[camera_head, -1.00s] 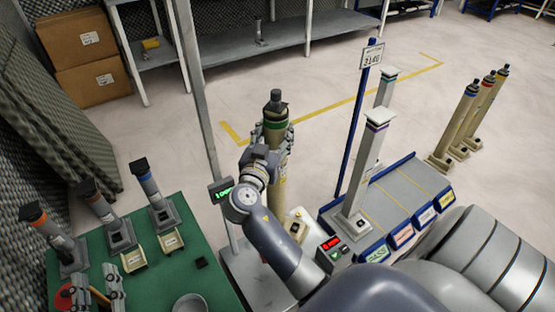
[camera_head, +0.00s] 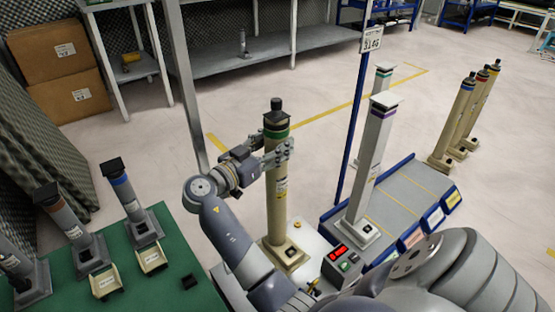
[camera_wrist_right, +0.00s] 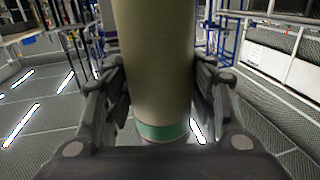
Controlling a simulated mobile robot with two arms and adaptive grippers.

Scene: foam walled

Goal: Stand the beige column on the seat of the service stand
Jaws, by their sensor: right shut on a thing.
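The beige column (camera_head: 278,190) stands roughly upright in the head view, with a green band, a black cap and a square foot. My right gripper (camera_head: 278,153) is shut around its upper part, just below the band. In the right wrist view the column (camera_wrist_right: 153,65) fills the space between both fingers (camera_wrist_right: 158,105), its green band low in the picture. The foot is over the light top of the service stand (camera_head: 312,238), left of the red display. I cannot tell whether it touches; the seat is hidden beneath it. My left gripper is out of view.
A control box (camera_head: 341,262) with a red display stands close right of the foot. A blue post (camera_head: 352,130) rises behind. A green table (camera_head: 180,262) with grey columns is at left. More beige columns (camera_head: 455,120) stand farther right.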

